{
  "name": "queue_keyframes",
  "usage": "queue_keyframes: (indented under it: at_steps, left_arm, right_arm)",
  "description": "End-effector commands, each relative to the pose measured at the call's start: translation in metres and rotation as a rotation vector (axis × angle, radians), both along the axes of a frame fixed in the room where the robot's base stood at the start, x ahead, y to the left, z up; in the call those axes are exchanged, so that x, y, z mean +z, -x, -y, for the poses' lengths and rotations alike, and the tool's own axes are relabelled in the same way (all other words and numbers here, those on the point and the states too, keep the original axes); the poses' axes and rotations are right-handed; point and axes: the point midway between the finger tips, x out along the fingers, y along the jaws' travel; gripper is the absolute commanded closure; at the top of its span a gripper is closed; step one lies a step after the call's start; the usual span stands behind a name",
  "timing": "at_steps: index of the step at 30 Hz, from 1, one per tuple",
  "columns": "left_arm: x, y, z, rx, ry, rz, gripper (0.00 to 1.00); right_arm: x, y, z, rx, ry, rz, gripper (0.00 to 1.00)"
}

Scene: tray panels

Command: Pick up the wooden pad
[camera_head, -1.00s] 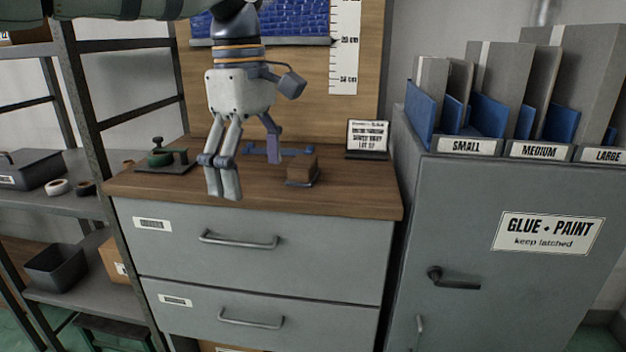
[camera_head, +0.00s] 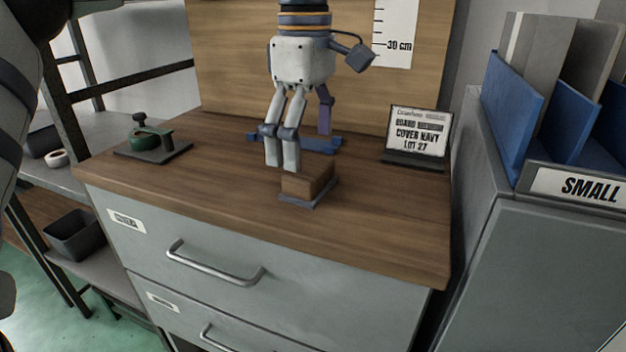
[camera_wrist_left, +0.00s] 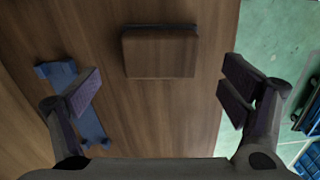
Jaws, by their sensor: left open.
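The wooden pad (camera_head: 311,180) is a small brown block on a thin grey-blue base, lying on the wooden top of the drawer cabinet. My left gripper (camera_head: 301,145) is open and empty, pointing down just behind and above the pad in the head view. In the left wrist view, the pad (camera_wrist_left: 160,52) lies beyond the open left gripper (camera_wrist_left: 162,92), roughly centred between its two fingers and not between the pads. The fingers and pad look apart there. My right gripper is not in view.
A blue bracket-like piece (camera_head: 322,145) lies behind the gripper. A green-and-dark tool on a plate (camera_head: 150,150) stands left, and a sign (camera_head: 418,130) stands back right. A grey cabinet with blue-and-grey panels (camera_head: 515,110) rises at the right. The front-right worktop is clear.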

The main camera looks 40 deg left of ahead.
Motion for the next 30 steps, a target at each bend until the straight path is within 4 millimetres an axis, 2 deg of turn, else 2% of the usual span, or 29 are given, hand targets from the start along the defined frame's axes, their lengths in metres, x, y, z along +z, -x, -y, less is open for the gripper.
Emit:
queue_keyframes:
  at_steps: [1, 6, 14, 21, 30]
  left_arm:
    - [-0.016, 0.0, 0.002, -0.002, 0.002, -0.01, 0.08]
    - [-0.042, 0.0, 0.004, -0.001, 0.003, -0.006, 0.08]
    - [-0.044, 0.0, 0.004, 0.0, 0.0, -0.001, 0.08]
    - [-0.044, 0.0, 0.004, -0.001, 0.0, -0.002, 0.61]
    - [-0.042, 0.0, 0.004, -0.001, 0.0, -0.001, 0.61]
  right_arm:
    - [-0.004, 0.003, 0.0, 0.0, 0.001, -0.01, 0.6]
    - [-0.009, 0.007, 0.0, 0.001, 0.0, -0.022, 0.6]
    - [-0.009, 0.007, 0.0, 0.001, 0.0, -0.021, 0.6]
    - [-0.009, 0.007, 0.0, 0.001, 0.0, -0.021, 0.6]
    - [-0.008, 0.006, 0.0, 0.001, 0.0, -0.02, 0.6]
